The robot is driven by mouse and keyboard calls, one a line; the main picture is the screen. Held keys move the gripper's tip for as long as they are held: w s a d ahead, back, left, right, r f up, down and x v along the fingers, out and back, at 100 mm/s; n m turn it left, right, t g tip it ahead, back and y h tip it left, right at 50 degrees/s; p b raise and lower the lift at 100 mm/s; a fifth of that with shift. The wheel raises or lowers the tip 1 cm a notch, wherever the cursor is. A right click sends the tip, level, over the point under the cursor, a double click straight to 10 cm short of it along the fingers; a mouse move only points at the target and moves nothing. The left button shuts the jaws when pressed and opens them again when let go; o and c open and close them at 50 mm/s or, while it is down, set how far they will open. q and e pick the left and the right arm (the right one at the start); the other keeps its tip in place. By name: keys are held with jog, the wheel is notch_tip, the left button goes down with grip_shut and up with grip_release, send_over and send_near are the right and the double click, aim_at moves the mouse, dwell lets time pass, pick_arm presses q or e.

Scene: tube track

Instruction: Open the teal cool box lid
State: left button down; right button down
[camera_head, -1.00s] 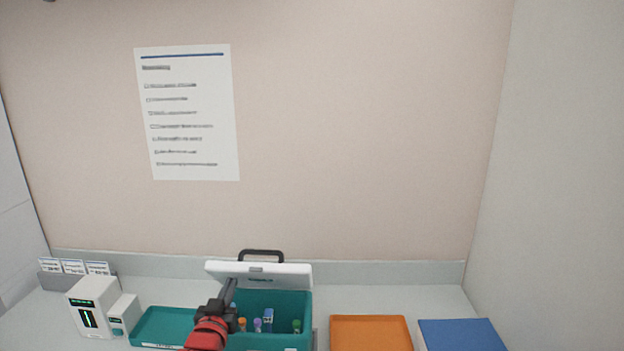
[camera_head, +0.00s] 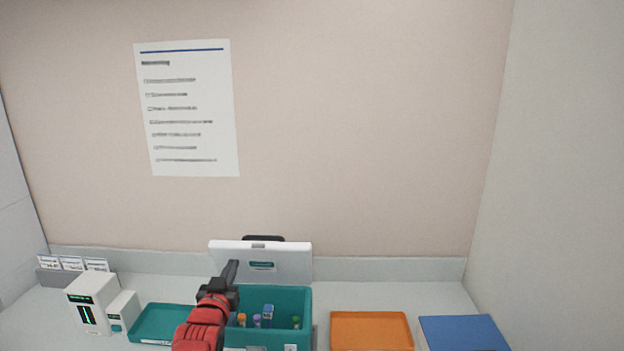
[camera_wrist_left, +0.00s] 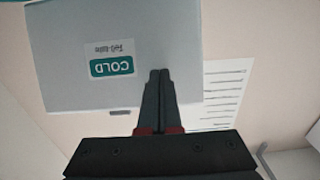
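The teal cool box (camera_head: 300,300) stands on the counter with several capped tubes inside. Its white lid (camera_head: 290,262) is raised and stands nearly upright at the back of the box, its inner face with a teal label towards me. My left gripper (camera_head: 232,268) is at the left part of the lid's inner face. In the left wrist view the gripper's fingers (camera_wrist_left: 160,75) are together with nothing between them, in front of the lid (camera_wrist_left: 75,60) with its "COLD" label (camera_wrist_left: 111,67). I cannot tell whether the fingertips touch the lid. My right gripper is not in view.
A teal tray (camera_head: 165,322) lies left of the box. An orange tray (camera_head: 370,330) and a blue tray or mat (camera_head: 462,333) lie to the right. A white device (camera_head: 92,302) and card holder (camera_head: 75,276) stand at the left. A wall with a notice (camera_head: 188,110) rises behind.

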aim_at(234, 257)
pick_arm(q)
jog(key=shift+w, duration=0.1)
jog(key=shift+w+r+b, duration=0.2)
jog(key=shift+w+b, duration=0.25)
jog(key=shift+w, duration=0.2)
jog(key=shift+w+r+b, duration=0.2)
jog(key=shift+w+b, duration=0.2)
jog(key=shift+w, duration=0.25)
jog(key=shift+w+d+r, duration=0.1)
jog(key=shift+w+r, duration=0.05)
jog(key=shift+w, duration=0.15)
jog(key=shift+w+r+b, duration=0.1)
jog(key=shift+w+b, duration=0.5)
jog(key=shift+w, duration=0.6)
jog(key=s, duration=1.1)
jog(key=shift+a+b, duration=0.2)
jog(key=shift+b, duration=0.15)
